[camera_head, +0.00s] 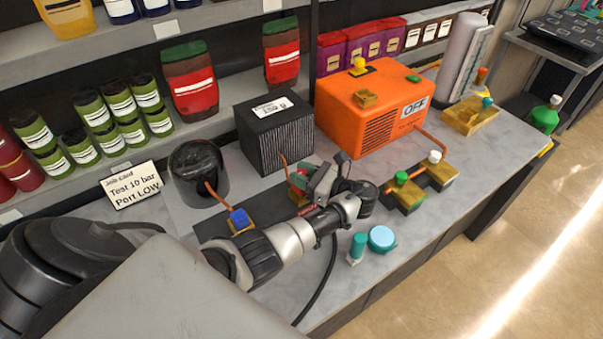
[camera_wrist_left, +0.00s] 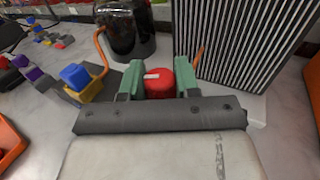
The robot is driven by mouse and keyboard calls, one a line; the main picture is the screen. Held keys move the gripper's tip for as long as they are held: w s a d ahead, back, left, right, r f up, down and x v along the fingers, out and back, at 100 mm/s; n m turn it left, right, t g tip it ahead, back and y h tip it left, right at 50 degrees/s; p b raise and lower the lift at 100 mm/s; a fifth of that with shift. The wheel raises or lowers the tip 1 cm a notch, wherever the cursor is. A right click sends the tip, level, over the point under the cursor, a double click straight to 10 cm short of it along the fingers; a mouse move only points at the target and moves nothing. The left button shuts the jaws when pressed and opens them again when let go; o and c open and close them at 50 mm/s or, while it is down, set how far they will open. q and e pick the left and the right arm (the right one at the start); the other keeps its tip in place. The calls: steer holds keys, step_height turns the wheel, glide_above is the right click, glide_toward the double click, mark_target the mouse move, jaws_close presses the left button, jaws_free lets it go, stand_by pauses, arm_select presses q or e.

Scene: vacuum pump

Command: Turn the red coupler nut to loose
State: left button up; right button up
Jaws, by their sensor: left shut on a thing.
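The red coupler nut (camera_wrist_left: 160,83) sits between the two green fingers of my left gripper (camera_wrist_left: 149,82) in the left wrist view. The fingers are shut on it, one on each side. It carries a small pale mark on its top. In the head view my left gripper (camera_head: 312,180) reaches in over the bench in front of the black ribbed box, and a bit of the red nut (camera_head: 298,179) shows at its left finger. The nut's lower part is hidden. My right gripper is not in view.
A blue-capped brass fitting (camera_head: 240,220) stands left of my gripper, and the black ribbed box (camera_head: 272,133) stands behind. The orange pump (camera_head: 372,112) reads OFF. Green- and white-capped fittings (camera_head: 408,190) are to the right. A job card (camera_head: 133,185) reads Test 10 bar, Port LOW.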

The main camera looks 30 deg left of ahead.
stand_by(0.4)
arm_select(q)
steer(key=o, duration=0.9)
steer(key=shift+o, duration=0.2)
steer(key=shift+d, duration=0.3)
steer(key=d+b, duration=0.2)
steer(key=d, duration=0.8)
steer(key=shift+w+b, duration=0.3)
steer(key=shift+w, duration=0.15)
steer(key=shift+d, duration=0.1)
